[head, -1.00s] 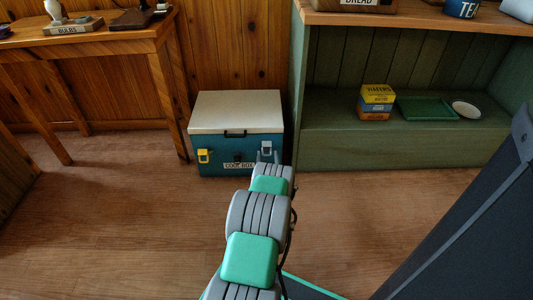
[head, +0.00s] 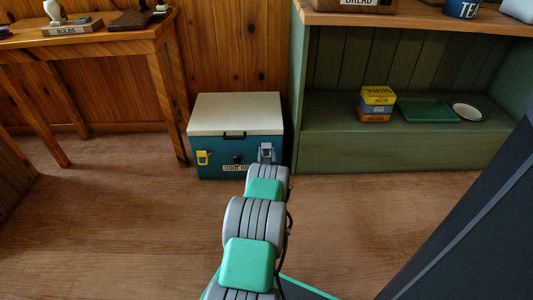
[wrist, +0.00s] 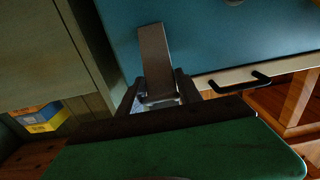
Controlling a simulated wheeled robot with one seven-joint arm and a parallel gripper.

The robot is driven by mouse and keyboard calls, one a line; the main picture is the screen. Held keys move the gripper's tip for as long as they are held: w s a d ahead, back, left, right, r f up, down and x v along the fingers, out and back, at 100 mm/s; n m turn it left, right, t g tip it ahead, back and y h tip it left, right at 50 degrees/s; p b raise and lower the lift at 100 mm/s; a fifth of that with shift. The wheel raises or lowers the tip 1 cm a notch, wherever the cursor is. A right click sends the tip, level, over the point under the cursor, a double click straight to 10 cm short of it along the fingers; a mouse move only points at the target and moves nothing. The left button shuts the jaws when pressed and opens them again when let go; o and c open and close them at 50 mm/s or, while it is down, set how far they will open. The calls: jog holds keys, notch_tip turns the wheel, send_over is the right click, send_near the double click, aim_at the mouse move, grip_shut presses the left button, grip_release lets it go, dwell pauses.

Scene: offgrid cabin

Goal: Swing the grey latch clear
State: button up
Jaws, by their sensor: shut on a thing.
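The teal cool box (head: 215,171) with its white lid (head: 237,112) stands on the floor against the wood wall. Its grey latch (head: 266,148) is at the front right, partly hidden by my gripper (head: 267,158). In the wrist view the latch (wrist: 153,52) is a flat grey plate against the blue box front. My gripper (wrist: 160,95) is shut on it, one finger on each side. I cannot tell how far the latch is turned. The yellow latch (head: 203,158) is at the front left, apart from my gripper.
The box's black handle (wrist: 238,82) sits beside my gripper in the wrist view. A green shelf unit (head: 410,145) stands close on the box's right, holding stacked tins (head: 376,104). A wooden table (head: 100,45) is on the left. The floor (head: 110,220) in front is clear.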

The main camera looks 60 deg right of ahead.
grip_shut()
jog(key=shift+f, duration=0.1)
jog(key=shift+s+a+f, duration=0.2)
jog(key=shift+a+f, duration=0.2)
jog(key=shift+f, duration=0.35)
jog(key=shift+s+a+f, duration=0.15)
jog(key=shift+a+f, duration=0.25)
jog(key=shift+f, duration=0.35)
jog(key=o, duration=0.6)
grip_release()
jog(key=o, duration=0.3)
jog(key=shift+d+r, duration=0.15)
jog(key=shift+r, duration=0.05)
jog(key=p+v, duration=0.3)
jog(key=v, duration=0.5)
